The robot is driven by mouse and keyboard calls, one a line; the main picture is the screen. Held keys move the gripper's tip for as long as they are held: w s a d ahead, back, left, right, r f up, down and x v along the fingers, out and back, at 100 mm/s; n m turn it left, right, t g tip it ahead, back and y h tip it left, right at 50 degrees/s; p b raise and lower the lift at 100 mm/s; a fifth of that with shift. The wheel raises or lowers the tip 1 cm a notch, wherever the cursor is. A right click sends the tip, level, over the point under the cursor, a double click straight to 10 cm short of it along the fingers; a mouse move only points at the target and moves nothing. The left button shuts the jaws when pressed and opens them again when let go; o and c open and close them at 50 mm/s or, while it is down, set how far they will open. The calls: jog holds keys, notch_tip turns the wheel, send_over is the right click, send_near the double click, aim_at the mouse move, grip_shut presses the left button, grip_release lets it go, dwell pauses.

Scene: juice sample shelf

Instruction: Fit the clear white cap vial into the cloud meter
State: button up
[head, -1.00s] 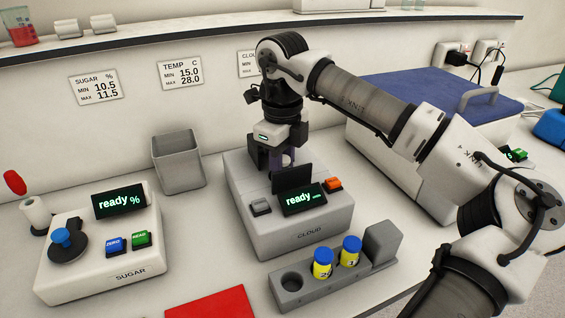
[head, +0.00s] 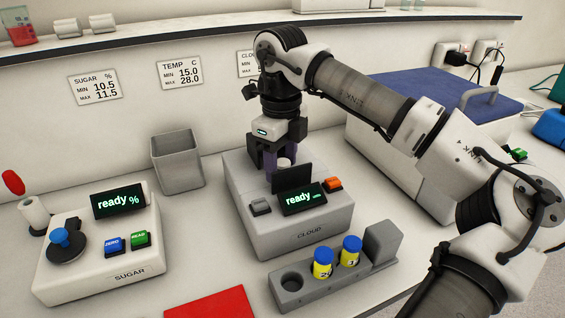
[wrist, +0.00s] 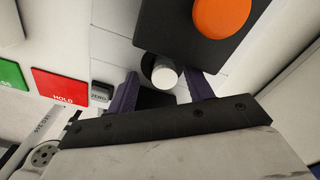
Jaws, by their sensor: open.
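The cloud meter (head: 300,238) stands mid-bench with its dark flap (head: 292,177) upright and its display (head: 302,198) reading "ready". The white cap (head: 285,162) of the vial shows behind the flap. In the wrist view the cap (wrist: 165,77) sits at a dark round opening, and the vial's body is hidden, so its depth cannot be told. My gripper (head: 278,163) is open over the meter. In the wrist view its purple fingers (wrist: 163,92) are apart, with the cap between and just beyond their tips, not gripped.
A grey rack (head: 335,277) in front holds two blue-capped yellow vials (head: 337,257) and has an empty hole. The sugar meter (head: 105,260) and a grey bin (head: 178,163) stand left. A blue-topped box (head: 430,92) stands right. A red mat (head: 212,304) lies in front.

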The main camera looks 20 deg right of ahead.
aim_at(283, 162)
notch_tip(283, 162, up, 13)
jog(key=shift+d, duration=0.2)
